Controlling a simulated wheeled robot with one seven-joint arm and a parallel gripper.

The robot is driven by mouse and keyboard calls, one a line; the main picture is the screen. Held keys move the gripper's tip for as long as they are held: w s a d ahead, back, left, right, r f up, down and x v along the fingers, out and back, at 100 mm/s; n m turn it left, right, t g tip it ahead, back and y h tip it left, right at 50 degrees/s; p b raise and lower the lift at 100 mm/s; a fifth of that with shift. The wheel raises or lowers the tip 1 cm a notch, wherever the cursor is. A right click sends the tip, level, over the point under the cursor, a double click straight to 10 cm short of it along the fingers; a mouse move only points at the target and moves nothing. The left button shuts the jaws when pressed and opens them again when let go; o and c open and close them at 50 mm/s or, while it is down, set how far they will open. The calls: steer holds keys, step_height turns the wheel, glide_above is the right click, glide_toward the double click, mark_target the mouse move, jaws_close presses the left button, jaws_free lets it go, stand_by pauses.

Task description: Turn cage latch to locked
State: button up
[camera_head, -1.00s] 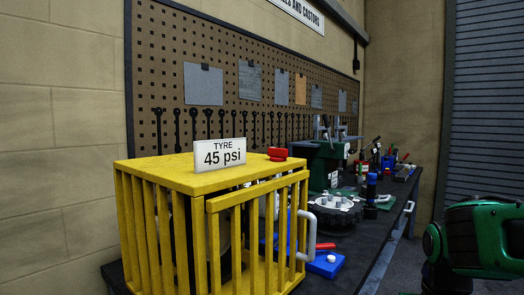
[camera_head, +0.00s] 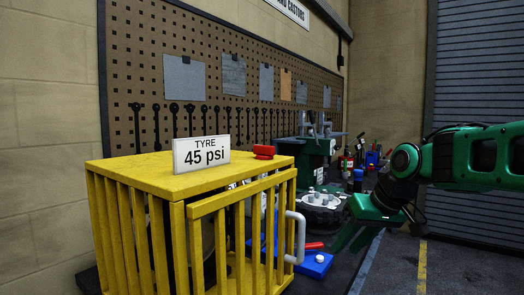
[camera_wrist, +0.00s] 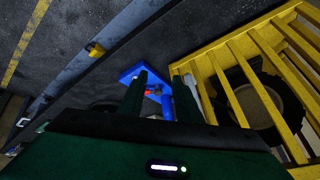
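The yellow barred cage (camera_head: 140,178) stands on the bench at the left, with a dark tyre (camera_wrist: 262,103) inside. A red knob-like piece (camera_head: 264,152), which looks like the latch, sits on the cage top near its far right corner. The barred front panel (camera_head: 240,198) carries a grey handle (camera_head: 295,238); I cannot tell whether it is fully closed. My gripper (camera_head: 350,236) is right of the cage, apart from it and lower than the red piece. In the wrist view, my gripper (camera_wrist: 168,95) has its fingers spread with nothing held. The red latch piece does not clearly show there.
A "TYRE 45 psi" sign (camera_head: 201,154) stands on the cage top. A blue tray (camera_head: 316,264) lies right of the cage. A wheel part (camera_head: 322,202) and a green machine (camera_head: 305,160) stand farther along the bench. Floor at the right is clear.

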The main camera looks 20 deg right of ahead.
steer(key=w+a+r+n+t+y, duration=0.1)
steer(key=w+r+n+t, duration=0.1)
steer(key=w+r, duration=0.4)
steer(key=n+t+y, duration=0.3)
steer(key=n+y, duration=0.3)
steer(key=n, duration=0.1)
glide_toward(264, 146)
steer(key=shift+h, duration=0.3)
steer(key=x, duration=1)
steer(key=shift+w, duration=0.4)
